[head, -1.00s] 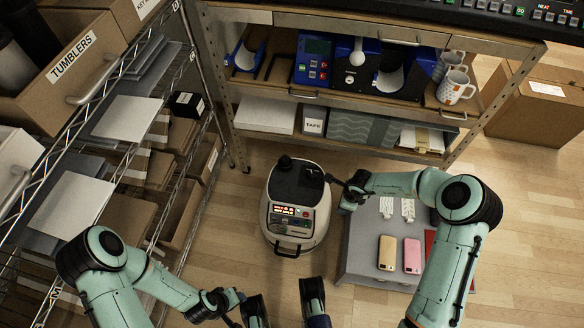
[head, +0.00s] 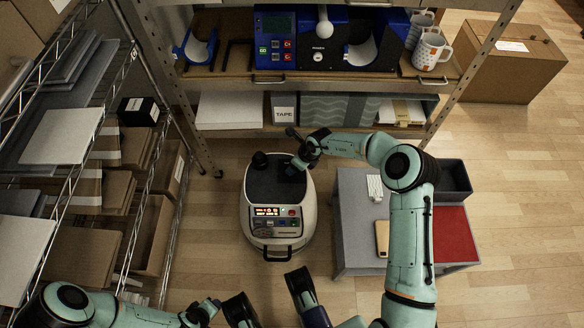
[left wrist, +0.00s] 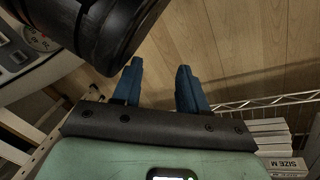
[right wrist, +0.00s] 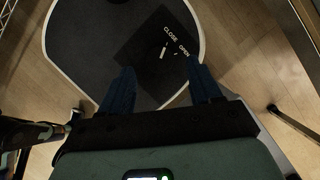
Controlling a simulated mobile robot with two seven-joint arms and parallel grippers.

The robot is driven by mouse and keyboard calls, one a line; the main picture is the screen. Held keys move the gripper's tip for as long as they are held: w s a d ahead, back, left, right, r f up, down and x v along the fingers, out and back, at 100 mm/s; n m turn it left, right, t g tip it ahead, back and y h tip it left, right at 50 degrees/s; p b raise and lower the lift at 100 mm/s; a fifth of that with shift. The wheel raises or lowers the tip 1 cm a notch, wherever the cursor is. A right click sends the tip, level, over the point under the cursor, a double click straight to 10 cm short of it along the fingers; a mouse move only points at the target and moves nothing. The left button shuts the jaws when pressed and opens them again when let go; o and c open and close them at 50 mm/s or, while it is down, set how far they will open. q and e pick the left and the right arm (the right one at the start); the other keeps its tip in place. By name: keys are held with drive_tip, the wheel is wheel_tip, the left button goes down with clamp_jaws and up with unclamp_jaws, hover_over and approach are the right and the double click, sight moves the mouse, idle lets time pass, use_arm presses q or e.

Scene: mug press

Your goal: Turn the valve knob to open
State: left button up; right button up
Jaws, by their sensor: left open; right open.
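The pale rounded machine (head: 278,222) stands on the floor with a dark top and a lit front panel. In the right wrist view, a dark square plate (right wrist: 150,50) on its top carries white CLOSE and OPEN lettering (right wrist: 178,40) and short white marks. The valve knob's outline is hard to tell, dark against dark. My right gripper (right wrist: 160,70) is open and empty above this plate; in the head view it is at the machine's back right. My left gripper (left wrist: 159,68) is open and empty, low at the left in the head view, away from the machine.
A shelf unit (head: 330,80) stands behind, a wire rack (head: 125,160) at left. A low grey table (head: 352,230) with a phone (head: 382,238) stands right. Wood floor is clear around the machine.

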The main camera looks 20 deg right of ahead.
drive_tip(key=shift+b+x, duration=0.4)
drive_tip(key=shift+x, duration=1.3)
use_arm(q)
drive_tip(key=s+f, duration=0.1)
drive_tip(key=s+f+g, duration=0.1)
drive_tip(key=shift+s+a, duration=0.15)
drive_tip(key=shift+s, duration=0.2)
use_arm(e)
drive_tip(key=c, duration=1)
drive_tip(key=shift+c, duration=0.2)
use_arm(q)
drive_tip(key=shift+w, duration=0.1)
